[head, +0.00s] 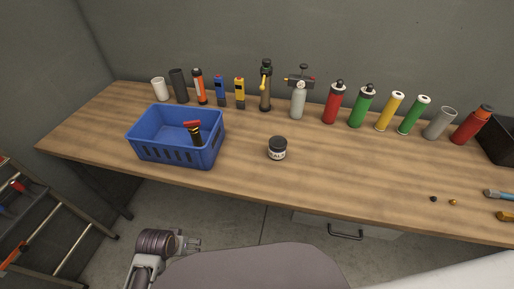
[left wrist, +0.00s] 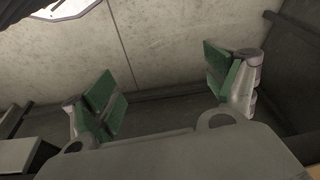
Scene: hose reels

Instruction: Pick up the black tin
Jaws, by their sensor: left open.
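The black tin (head: 278,148) is a short jar with a black lid and a pale lettered label. It stands upright on the wooden table (head: 330,180), right of the blue crate, with clear wood around it. My left gripper (head: 196,244) is low in front of the table, below its front edge and well away from the tin. In the left wrist view its two green-padded fingers (left wrist: 165,90) are wide apart with nothing between them. The tin does not show in the left wrist view. My right gripper is not in view.
The blue crate (head: 150,151) holds a red-and-black tool. Several bottles, canisters and cups stand in a row along the back, including a red canister (head: 333,104). A black bin (head: 497,140) is at the far right. A ladder (head: 60,225) stands at lower left. A drawer handle (head: 345,233) shows under the table.

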